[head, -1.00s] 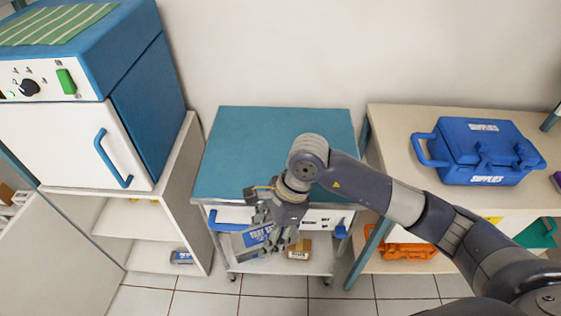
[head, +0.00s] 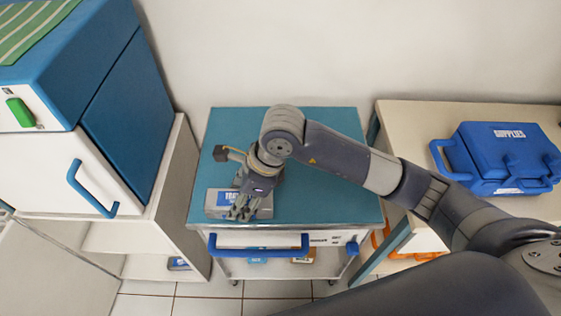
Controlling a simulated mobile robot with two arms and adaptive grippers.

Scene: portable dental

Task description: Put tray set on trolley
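The tray set (head: 214,203) is a grey box with a blue label, at the front left of the trolley's teal top (head: 325,190). My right gripper (head: 243,208) reaches down over the tray set from above, with its fingers closed around it. The fingers hide part of the box and its label. The box looks level and on or just above the top; I cannot tell if it touches. The trolley has a white drawer front with a blue handle (head: 258,246) below the top. My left gripper is not in view.
A blue and white cabinet (head: 60,150) stands on a shelf unit at left. A bench at right carries a blue supplies case (head: 500,160). Small boxes lie on the trolley's lower shelf (head: 280,268). The back and right of the trolley top are clear.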

